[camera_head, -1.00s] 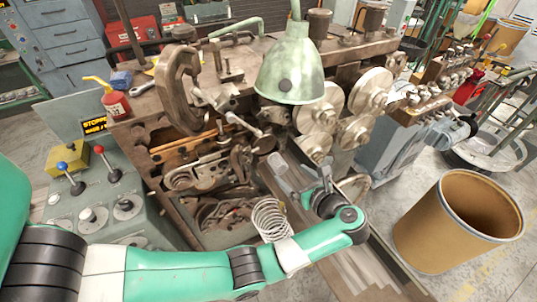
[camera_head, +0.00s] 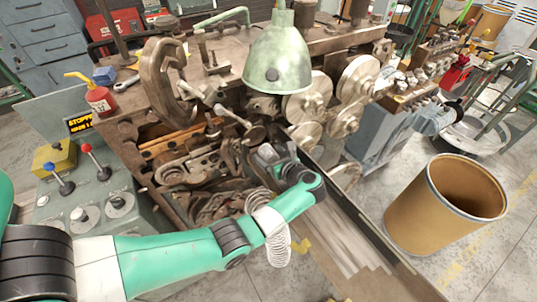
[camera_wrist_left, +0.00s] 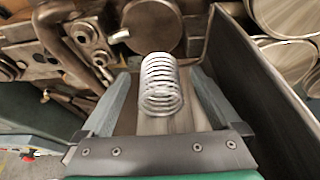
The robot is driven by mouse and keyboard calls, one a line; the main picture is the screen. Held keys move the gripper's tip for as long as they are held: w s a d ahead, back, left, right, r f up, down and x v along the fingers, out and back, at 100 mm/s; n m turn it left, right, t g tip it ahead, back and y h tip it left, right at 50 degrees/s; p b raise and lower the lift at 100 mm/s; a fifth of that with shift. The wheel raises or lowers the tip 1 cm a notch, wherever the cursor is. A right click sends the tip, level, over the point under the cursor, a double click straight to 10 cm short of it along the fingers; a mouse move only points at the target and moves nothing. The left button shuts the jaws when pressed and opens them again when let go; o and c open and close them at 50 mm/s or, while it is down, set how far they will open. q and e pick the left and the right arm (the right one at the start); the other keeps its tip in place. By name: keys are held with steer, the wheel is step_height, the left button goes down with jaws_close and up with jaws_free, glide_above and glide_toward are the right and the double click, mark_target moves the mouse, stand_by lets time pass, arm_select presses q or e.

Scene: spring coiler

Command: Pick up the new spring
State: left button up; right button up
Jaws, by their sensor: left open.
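The new spring (camera_wrist_left: 160,85), a pale silver coil, shows in the left wrist view. It sits between the two grey fingers of my left gripper (camera_wrist_left: 160,76), with a visible gap on both sides. The fingers are open and do not touch it. A metal surface lies behind and below the spring. In the head view my left gripper (camera_head: 277,154) is down at the front of the coiler, below the green lamp, and I cannot make out the spring between its fingers there. My right gripper is not in view.
The chute's dark side wall (camera_wrist_left: 262,85) rises close to the right of the gripper. The coiler's rollers (camera_head: 310,103) and lamp (camera_head: 281,62) stand above it. A cardboard drum (camera_head: 420,215) is to the right, and a control panel (camera_head: 90,195) to the left.

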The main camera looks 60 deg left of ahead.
mark_target(268, 150)
arm_select(q)
steer(key=shift+a+f, duration=0.15)
steer(key=shift+a, duration=0.25)
steer(key=c, duration=1.5)
steer(key=shift+o, duration=0.2)
steer(key=shift+r, duration=0.4)
step_height(268, 150, up, 3)
steer(key=shift+f+p, duration=0.1)
steer(key=shift+p, duration=0.45)
steer(key=s+d+r+p, duration=0.2)
steer(key=s+d+r, duration=0.6)
steer(key=s, duration=0.3)
steer(key=shift+s+r+p, duration=0.25)
steer(key=shift+r+p, duration=0.05)
steer(key=shift+r, duration=0.4)
